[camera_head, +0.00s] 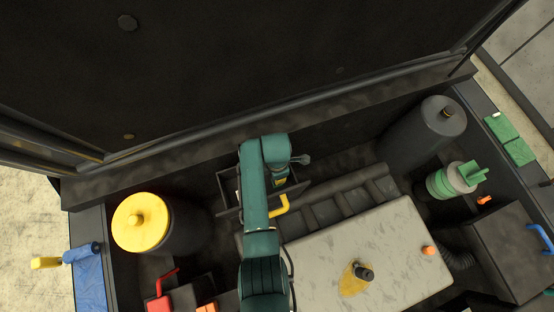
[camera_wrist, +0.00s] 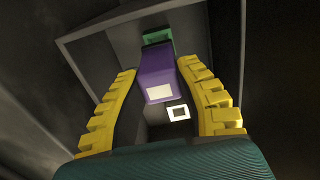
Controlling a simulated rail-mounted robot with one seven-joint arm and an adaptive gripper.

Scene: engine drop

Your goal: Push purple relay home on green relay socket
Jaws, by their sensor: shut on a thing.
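The purple relay (camera_wrist: 156,72) shows in the wrist view, with a pale square label on its near face. It is between the two yellow toothed fingers of my gripper (camera_wrist: 157,69), which is shut on it. The green relay socket (camera_wrist: 157,36) is just beyond the relay's far end, inside a dark box. The relay's end meets or nearly meets the socket; I cannot tell whether there is a gap or how deep it sits. In the head view my teal arm reaches over the dark box, and the relay and socket are hidden.
Dark box walls (camera_wrist: 95,50) stand close around my fingers. A white-framed square (camera_wrist: 178,113) lies beside the relay. In the head view, a yellow-capped cylinder (camera_head: 141,222) is left of my arm, and a pale engine cover (camera_head: 400,240) is at right. The raised hood (camera_head: 220,60) overhangs the back.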

